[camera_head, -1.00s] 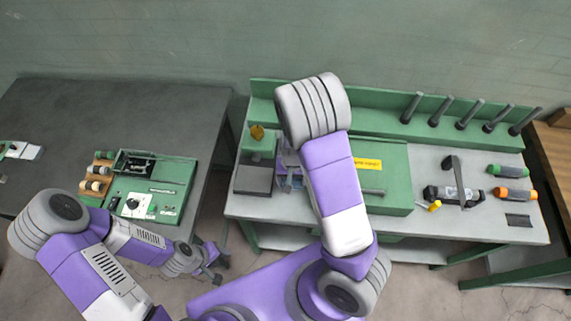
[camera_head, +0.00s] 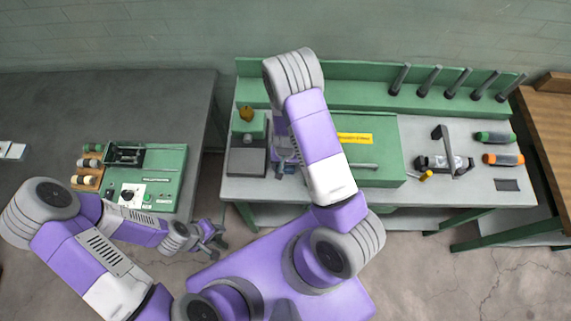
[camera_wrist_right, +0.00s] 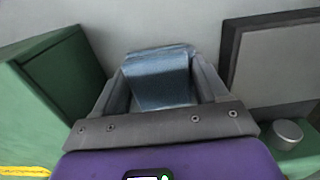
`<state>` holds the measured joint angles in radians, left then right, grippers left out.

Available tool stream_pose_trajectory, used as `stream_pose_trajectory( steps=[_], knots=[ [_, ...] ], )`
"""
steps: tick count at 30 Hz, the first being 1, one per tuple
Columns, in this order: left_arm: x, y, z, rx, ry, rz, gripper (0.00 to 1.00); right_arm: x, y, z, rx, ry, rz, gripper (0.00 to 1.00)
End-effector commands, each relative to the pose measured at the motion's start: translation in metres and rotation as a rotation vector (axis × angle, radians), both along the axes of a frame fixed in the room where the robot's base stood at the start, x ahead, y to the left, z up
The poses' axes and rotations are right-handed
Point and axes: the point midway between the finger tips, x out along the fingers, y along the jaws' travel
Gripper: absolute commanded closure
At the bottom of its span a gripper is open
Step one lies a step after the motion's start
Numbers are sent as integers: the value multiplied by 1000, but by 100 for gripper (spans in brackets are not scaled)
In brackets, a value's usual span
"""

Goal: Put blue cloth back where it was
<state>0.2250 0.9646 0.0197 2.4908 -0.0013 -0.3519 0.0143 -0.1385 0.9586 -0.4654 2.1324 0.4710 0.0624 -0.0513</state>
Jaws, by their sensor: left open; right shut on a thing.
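The blue cloth (camera_wrist_right: 158,82) shows in the right wrist view, folded, between the fingers of my right gripper (camera_wrist_right: 160,70). The right gripper is shut on it, in front of a pale surface. In the head view my right gripper (camera_head: 287,160) is over the left part of the green bench, between a dark grey plate and a green box. The cloth is largely hidden there by my arm. I cannot tell whether it touches the bench top. My left gripper (camera_head: 213,236) is open and empty, low in front of the gap between the two tables.
The dark grey plate (camera_head: 247,162) and the green box (camera_head: 378,158) flank the right gripper. Black posts line the bench's back ledge. A clamp tool (camera_head: 446,158) and green and orange cylinders lie at right. A green device (camera_head: 152,170) sits on the left dark table.

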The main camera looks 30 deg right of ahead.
Motion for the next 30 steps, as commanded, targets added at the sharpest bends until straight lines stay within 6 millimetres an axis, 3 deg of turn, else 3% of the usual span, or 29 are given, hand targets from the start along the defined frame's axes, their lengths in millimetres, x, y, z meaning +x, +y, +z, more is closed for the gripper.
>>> stream_pose_trajectory(
  steps=[11,12,17,26,30],
  knots=[
    [0,0,-4,0,-1,0,60,0,0,-6,0,-1,0,65],
    [0,0,-4,0,-1,0,60,0,0,-6,0,-1,0,24],
    [0,0,-3,0,-1,0,60,0,0,-5,0,-1,0,1],
    [0,0,-2,0,0,0,60,0,0,-3,0,-1,0,1],
    [0,0,2,0,0,0,60,2,0,10,0,-4,2,1]
  ],
)
